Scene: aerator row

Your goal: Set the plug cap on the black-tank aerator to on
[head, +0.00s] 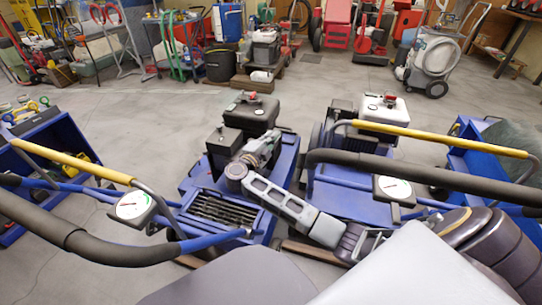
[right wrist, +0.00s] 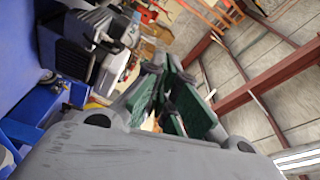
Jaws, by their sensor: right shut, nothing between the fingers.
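The black-tank aerator stands left of centre in the head view, with a blue body (head: 205,228), a black tank (head: 256,111) with a red cap on top, and a black box on its engine (head: 223,140). My right arm reaches to it from the lower right. My right gripper (head: 268,143) is at the right side of the engine, just below the tank; contact cannot be told. Its green-padded fingers (right wrist: 170,97) are shut and empty in the right wrist view. I cannot make out the plug cap; the gripper covers part of the engine. My left gripper is out of view.
A white-tank aerator (head: 384,107) stands close on the right. Handlebars with yellow bars (head: 72,160) and dial gauges (head: 133,205) cross the foreground. A blue cart (head: 45,135) is at the left. Open floor lies behind, before stored equipment.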

